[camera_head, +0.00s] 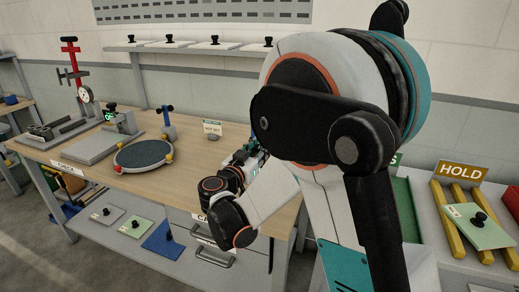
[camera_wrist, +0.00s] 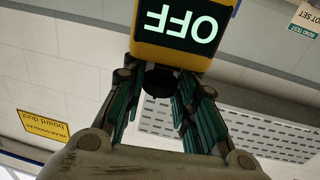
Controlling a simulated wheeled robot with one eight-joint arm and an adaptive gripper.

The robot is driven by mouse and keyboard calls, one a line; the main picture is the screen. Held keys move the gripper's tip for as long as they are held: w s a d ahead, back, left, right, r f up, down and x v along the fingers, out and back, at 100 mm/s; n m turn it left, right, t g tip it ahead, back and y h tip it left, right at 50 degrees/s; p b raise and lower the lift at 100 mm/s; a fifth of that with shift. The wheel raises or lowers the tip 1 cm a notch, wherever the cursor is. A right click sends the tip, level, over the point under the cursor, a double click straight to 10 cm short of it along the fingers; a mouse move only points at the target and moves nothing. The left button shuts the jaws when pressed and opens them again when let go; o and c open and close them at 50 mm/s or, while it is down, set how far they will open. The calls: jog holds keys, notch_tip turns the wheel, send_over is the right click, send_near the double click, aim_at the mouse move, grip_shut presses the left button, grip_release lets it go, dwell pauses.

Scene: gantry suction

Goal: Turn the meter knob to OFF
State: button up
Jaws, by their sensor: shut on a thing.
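The yellow meter (camera_wrist: 150,52) is at the top of the wrist view, upside down there. Its dark screen (camera_wrist: 180,25) reads OFF in lit letters. A dark round knob (camera_wrist: 158,80) is on the meter's near side. My gripper (camera_wrist: 158,92) has its teal fingers on both sides of the knob and is shut on it. In the head view my gripper (camera_head: 248,162) is over the right part of the wooden bench, and my arm largely hides the meter.
The bench (camera_head: 190,185) holds a round dark plate (camera_head: 143,155), a grey fixture (camera_head: 90,147) and a small NOT SET sign (camera_head: 212,129). A HOLD rack (camera_head: 460,172) with yellow rails stands at the right. A shelf (camera_head: 190,46) with several knobbed plates runs behind.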

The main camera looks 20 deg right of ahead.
jog(key=shift+m+g+h, duration=0.8)
jog(key=shift+g+h, duration=0.1)
dwell(1.6)
jog(key=o, duration=1.1)
jog(key=v, duration=1.2)
